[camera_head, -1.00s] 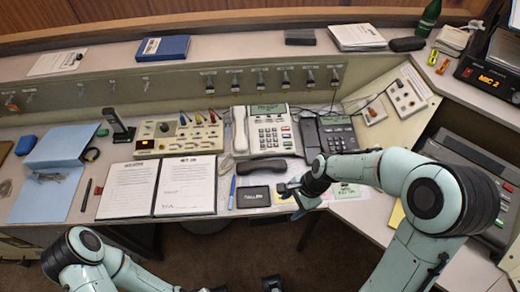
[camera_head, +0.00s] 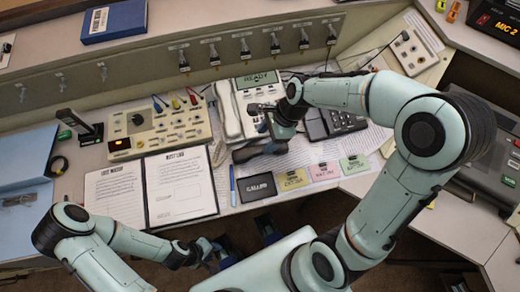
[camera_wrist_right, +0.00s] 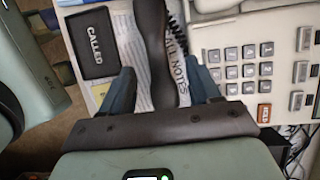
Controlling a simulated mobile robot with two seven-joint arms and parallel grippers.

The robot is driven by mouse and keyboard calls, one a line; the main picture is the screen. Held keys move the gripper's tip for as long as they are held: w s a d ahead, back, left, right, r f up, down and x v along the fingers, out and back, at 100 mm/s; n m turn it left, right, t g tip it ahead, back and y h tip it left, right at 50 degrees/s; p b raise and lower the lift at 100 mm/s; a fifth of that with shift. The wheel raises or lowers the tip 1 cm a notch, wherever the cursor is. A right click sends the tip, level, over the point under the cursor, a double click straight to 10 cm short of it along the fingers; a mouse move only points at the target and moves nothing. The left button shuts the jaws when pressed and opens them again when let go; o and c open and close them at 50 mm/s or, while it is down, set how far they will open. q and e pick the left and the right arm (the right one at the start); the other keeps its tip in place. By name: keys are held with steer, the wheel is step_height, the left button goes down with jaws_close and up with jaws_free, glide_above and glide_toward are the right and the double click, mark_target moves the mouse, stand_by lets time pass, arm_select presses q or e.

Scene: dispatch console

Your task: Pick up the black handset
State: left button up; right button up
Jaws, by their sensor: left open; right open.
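The black handset (camera_head: 245,154) lies on the desk in front of the white telephone, partly hidden by my right gripper in the head view. My right gripper (camera_head: 272,130) is open above it. In the right wrist view the handset (camera_wrist_right: 151,45) runs lengthwise between the two parted fingers of the gripper (camera_wrist_right: 163,88), with a gap on each side. Its near end is hidden behind the gripper body. My left gripper (camera_head: 212,251) is open and empty, low in front of the desk edge.
The white telephone (camera_head: 255,90) stands just behind, with a white receiver (camera_head: 228,112) on its left. A black telephone (camera_head: 334,122) is to the right. A black "CALLED" box (camera_head: 258,190), a blue pen (camera_head: 233,188) and coloured cards (camera_head: 325,171) lie in front.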

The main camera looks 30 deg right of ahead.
mark_target(260, 149)
steer(key=shift+s+b+x, duration=0.15)
steer(key=shift+b+x, duration=0.25)
steer(key=shift+x, duration=1.15)
steer(key=shift+s+b+x, duration=0.1)
steer(key=shift+b+x, duration=0.25)
steer(key=shift+x, duration=1.25)
steer(key=shift+d, duration=0.1)
jaws_close()
